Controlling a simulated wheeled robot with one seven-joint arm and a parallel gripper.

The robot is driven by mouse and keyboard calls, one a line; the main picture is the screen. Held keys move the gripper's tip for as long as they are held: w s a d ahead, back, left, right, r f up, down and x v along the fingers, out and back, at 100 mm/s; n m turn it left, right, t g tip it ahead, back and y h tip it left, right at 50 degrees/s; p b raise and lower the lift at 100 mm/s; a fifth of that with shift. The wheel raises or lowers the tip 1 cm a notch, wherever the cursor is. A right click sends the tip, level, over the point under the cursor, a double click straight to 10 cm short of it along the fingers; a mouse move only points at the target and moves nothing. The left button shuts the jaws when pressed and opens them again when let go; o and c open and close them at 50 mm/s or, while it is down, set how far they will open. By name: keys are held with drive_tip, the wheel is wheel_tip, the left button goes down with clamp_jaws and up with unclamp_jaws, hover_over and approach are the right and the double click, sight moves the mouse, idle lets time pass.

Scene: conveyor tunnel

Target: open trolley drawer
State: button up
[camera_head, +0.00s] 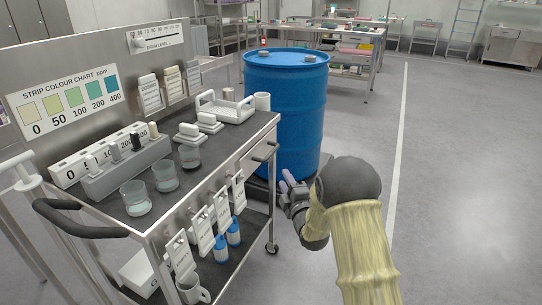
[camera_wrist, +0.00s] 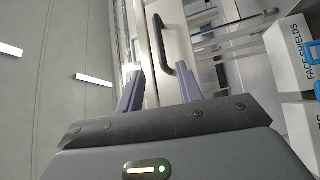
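The trolley (camera_head: 205,160) stands at the left in the head view. Its drawer (camera_head: 257,163) is at the right end, below the top, with a dark bar handle (camera_head: 266,152); it looks shut. In the wrist view the pale drawer front (camera_wrist: 176,20) and its black handle (camera_wrist: 160,46) lie ahead of the fingertips. My gripper (camera_head: 287,181) is just right of the trolley end, lower in the picture than the handle. In the wrist view my gripper (camera_wrist: 158,78) has its two purple fingers apart with nothing between them. The handle is beyond the tips, seemingly not touched.
A blue drum (camera_head: 288,115) stands close behind my gripper and the trolley end. Beakers (camera_head: 135,198), a white tray (camera_head: 225,108) and small blocks stand on the trolley top. A box marked face shields (camera_wrist: 291,50) shows in the wrist view. The floor at right is clear.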

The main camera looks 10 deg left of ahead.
sight(271, 152)
drive_tip(key=b+x, duration=0.1)
drive_tip(key=x, duration=1.3)
drive_tip(key=shift+w+a+f+b, duration=0.1)
drive_tip(key=shift+w+a+b, duration=0.1)
drive_tip(key=shift+b, duration=0.15)
clamp_jaws()
